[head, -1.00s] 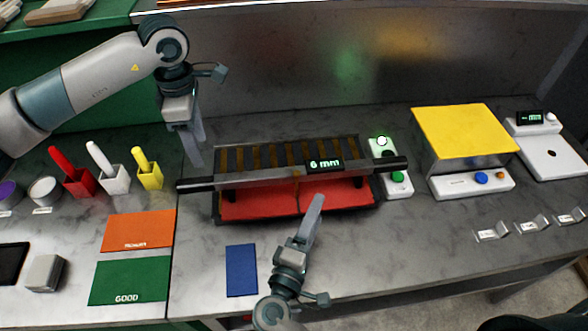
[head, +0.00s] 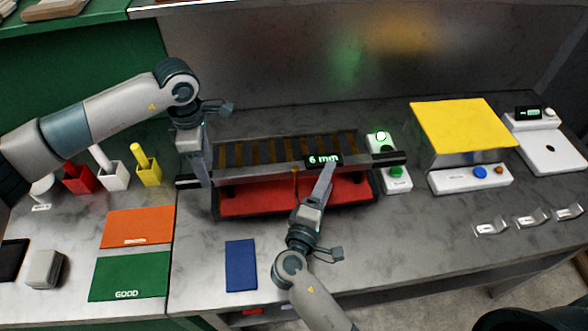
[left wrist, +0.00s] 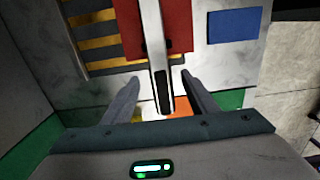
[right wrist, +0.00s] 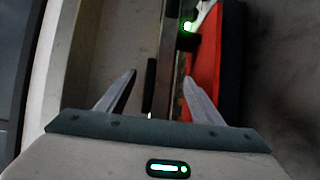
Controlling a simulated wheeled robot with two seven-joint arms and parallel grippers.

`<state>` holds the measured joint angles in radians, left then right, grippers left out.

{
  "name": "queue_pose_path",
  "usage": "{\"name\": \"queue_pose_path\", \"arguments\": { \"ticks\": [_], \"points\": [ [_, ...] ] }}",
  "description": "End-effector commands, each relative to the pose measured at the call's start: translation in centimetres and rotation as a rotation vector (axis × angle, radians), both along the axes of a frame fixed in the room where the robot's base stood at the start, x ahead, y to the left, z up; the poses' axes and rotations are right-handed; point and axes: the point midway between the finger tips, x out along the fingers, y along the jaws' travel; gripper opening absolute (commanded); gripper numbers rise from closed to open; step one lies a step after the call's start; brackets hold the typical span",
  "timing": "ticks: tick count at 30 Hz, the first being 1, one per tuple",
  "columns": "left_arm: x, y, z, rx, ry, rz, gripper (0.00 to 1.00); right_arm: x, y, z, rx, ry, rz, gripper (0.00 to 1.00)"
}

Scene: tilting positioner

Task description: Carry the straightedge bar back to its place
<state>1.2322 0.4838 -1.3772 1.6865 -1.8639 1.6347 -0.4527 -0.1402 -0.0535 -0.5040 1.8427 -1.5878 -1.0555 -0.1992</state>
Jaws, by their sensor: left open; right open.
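The straightedge bar (head: 255,177) is long and grey with black ends. It lies across the front of the slatted positioner (head: 222,153), above red panels. My left gripper (head: 206,168) is open at the bar's left end; in the left wrist view the bar's black-tipped end (left wrist: 162,88) shows between the spread fingers (left wrist: 160,95), not clasped. My right gripper (head: 327,170) is open over the right half of the bar, by the "6 mm" display (head: 322,160). In the right wrist view, a narrow bar-like part runs between its spread fingers (right wrist: 160,92); contact cannot be told.
A control box with green buttons (head: 397,182) stands right of the positioner, then a yellow-topped device (head: 460,125). Orange (head: 138,227), green (head: 130,276) and blue (head: 241,265) mats lie in front and left. Colored cups (head: 149,172) stand at the left.

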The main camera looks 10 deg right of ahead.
Motion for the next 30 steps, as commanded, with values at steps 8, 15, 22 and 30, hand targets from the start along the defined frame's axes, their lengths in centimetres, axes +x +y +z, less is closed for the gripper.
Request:
{"name": "queue_pose_path", "arguments": {
  "ticks": [8,15,22,30],
  "points": [
    [0.0,0.0,-4.6,0.001,0.002,0.001,0.53,3.9,-2.5,0.0,-0.002,-0.001,0.000,0.60],
    [0.0,0.0,-7.4,-0.001,0.001,0.002,0.53,6.3,-4.0,-0.1,-0.001,0.001,0.000,0.60],
    [0.0,0.0,-8.4,0.000,0.000,0.000,0.53,7.1,-4.5,0.0,0.000,0.000,0.000,0.60],
    [0.0,0.0,-8.4,0.000,0.000,0.000,0.51,7.1,-4.6,0.0,0.001,0.001,0.000,0.58]
  ]
}}
